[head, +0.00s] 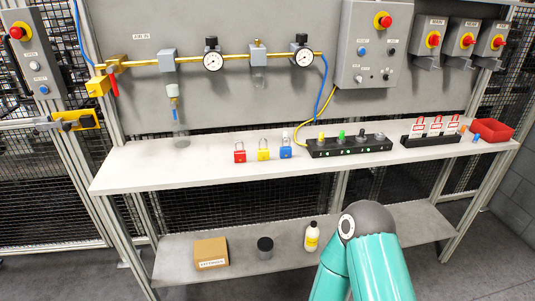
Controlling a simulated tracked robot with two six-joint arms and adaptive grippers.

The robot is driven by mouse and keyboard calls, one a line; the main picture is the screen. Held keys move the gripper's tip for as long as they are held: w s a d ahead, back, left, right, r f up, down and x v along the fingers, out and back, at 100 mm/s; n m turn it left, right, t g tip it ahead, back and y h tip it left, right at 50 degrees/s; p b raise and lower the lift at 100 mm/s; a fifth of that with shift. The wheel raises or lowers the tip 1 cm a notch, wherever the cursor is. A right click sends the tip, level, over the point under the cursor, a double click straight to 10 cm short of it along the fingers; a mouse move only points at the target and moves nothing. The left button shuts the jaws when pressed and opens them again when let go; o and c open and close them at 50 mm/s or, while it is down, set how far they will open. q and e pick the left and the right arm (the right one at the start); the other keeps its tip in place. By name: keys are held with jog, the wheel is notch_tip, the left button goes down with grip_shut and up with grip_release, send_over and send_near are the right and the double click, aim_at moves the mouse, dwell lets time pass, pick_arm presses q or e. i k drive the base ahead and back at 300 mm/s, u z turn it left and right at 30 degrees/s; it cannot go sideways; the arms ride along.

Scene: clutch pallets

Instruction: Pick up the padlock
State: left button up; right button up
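Three padlocks stand in a row on the upper shelf of the workbench: a red padlock (239,156), a yellow padlock (263,155) and a blue padlock (286,152). Their shackles point up and they stand apart from one another. A teal arm of mine enters from the bottom right, with its grey joint in front of the lower shelf. Neither gripper shows in the head view.
A black strip with buttons (350,147) stands right of the blue padlock, then a tag rack (432,133) and a red bin (492,130). A clear container (181,138) is at left. A box (211,253), dark jar (265,248) and bottle (312,237) stand below.

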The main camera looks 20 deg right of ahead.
aim_at(263, 154)
jog(key=u, duration=0.1)
jog(key=i, duration=1)
jog(key=z, duration=0.1)
